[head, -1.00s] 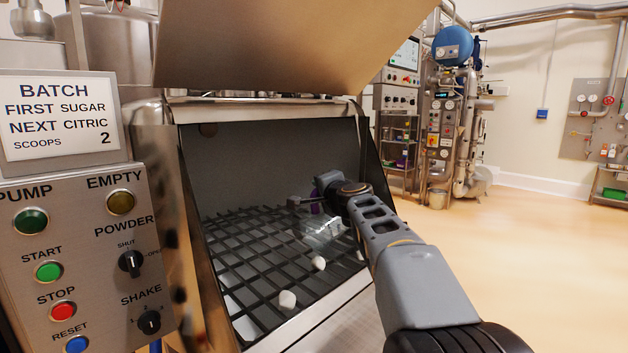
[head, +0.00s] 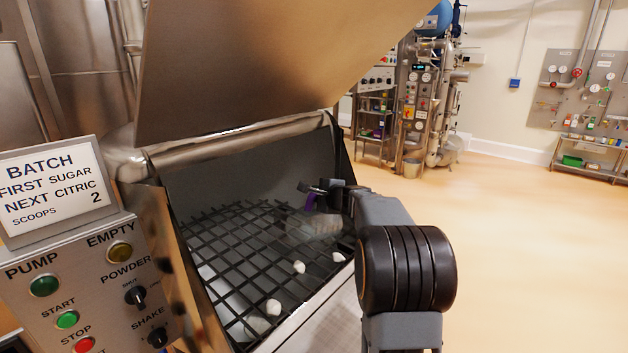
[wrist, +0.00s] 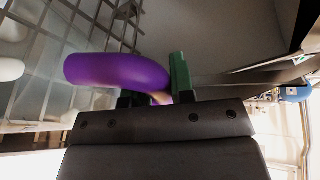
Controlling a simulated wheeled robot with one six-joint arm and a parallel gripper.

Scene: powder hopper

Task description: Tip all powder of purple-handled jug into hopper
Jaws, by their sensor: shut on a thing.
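My gripper (head: 325,189) is shut on the purple handle (head: 309,202) of a clear jug (head: 314,226). The jug is inside the mouth of the steel hopper (head: 238,168), above the black grid (head: 237,246). It looks tilted, though its see-through body makes the angle and any powder in it hard to tell. In the wrist view the purple handle (wrist: 118,70) fills the space in front of the jaws, with a green piece (wrist: 181,77) beside it. Several white lumps (head: 273,307) lie on the grid towards its front edge.
The hopper's raised lid (head: 260,60) hangs over the opening. A control panel (head: 95,285) with a batch sign (head: 52,187) stands at the left. Shelving (head: 374,128) and pipework stand behind. The floor on the right is clear.

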